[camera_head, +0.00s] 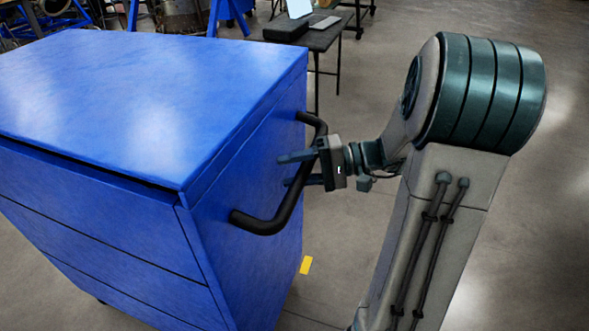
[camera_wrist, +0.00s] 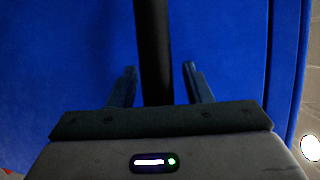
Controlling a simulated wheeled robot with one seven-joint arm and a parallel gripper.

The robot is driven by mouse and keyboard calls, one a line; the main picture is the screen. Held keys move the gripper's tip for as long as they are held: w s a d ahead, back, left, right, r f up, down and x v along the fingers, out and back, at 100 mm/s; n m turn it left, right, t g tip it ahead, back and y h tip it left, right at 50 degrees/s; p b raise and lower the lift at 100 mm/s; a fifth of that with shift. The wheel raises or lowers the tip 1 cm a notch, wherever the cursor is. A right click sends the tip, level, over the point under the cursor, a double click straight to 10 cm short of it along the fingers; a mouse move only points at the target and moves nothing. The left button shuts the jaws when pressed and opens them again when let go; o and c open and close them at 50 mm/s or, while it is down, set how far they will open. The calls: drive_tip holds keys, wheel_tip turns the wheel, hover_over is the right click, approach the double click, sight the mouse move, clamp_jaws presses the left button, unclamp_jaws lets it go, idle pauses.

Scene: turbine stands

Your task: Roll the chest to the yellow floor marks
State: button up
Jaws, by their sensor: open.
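The blue chest (camera_head: 140,85) with drawers fills the left of the head view. Its black push handle (camera_head: 268,221) stands out from the right side. My gripper (camera_head: 285,170) is at the handle, its fingers pointing at the chest's side on either side of the bar. In the wrist view my gripper (camera_wrist: 160,80) has its two fingers apart, with the black handle bar (camera_wrist: 153,45) between them and gaps on both sides. The blue chest side (camera_wrist: 60,60) lies behind. One yellow floor mark (camera_head: 306,265) shows beside the chest's lower right edge.
A dark table (camera_head: 325,37) with a laptop (camera_head: 299,9) and a black box (camera_head: 286,28) stands behind the chest. Blue stands (camera_head: 228,15) are at the back. The grey floor (camera_head: 540,215) to the right is clear.

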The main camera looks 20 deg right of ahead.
drive_tip(key=v, duration=1.4)
drive_tip(key=shift+p, duration=0.3)
drive_tip(key=shift+a, duration=0.1)
drive_tip(key=s+a+r+n+h+p, duration=0.1)
drive_tip(key=s+a+r+h+p, duration=0.3)
drive_tip(key=s+a+h+p, duration=0.1)
drive_tip(key=s+a+r+n+h+p, duration=0.2)
drive_tip(key=s+a+r+h+p, duration=0.2)
drive_tip(key=a+h+p, duration=0.4)
drive_tip(key=s+h, duration=0.1)
drive_tip(key=h, duration=0.1)
drive_tip(key=shift+s+a+r+g+h, duration=0.2)
drive_tip(key=shift+g+h, duration=0.1)
drive_tip(key=shift+g, duration=0.1)
